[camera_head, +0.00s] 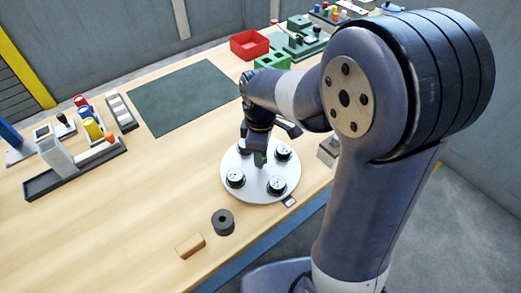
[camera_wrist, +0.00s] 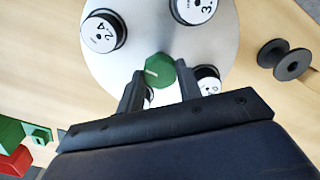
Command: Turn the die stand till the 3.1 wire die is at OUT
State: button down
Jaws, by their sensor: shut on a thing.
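The die stand is a round white disc (camera_head: 256,190) on the table, and it fills the upper middle of the wrist view (camera_wrist: 150,40). It carries black dies with white faces. In the wrist view one die (camera_wrist: 104,32) reads 2.4. Another die (camera_wrist: 196,8) shows a label starting with 3, cut by the frame edge. A third die (camera_wrist: 207,82) is partly hidden by a finger. My gripper (camera_wrist: 160,84) is shut on the green knob (camera_wrist: 159,71) at the disc's centre. A small tag (camera_head: 289,201) lies by the disc's near-right edge; its text is too small to read.
A dark spool (camera_head: 223,222) and a tan block (camera_head: 190,245) lie in front of the stand. A green mat (camera_head: 182,96) lies behind it. A red bin (camera_head: 249,45) and green fixtures stand at the back. Trays with coloured parts stand at the left.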

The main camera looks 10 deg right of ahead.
jog(key=shift+n, duration=0.4)
dwell(0.4)
jog(key=c, duration=1)
grip_release()
notch_tip(320, 180, up, 11)
jog(key=shift+f, duration=0.2)
notch_tip(320, 180, down, 11)
jog(key=shift+r, duration=0.15)
jog(key=shift+r, duration=0.2)
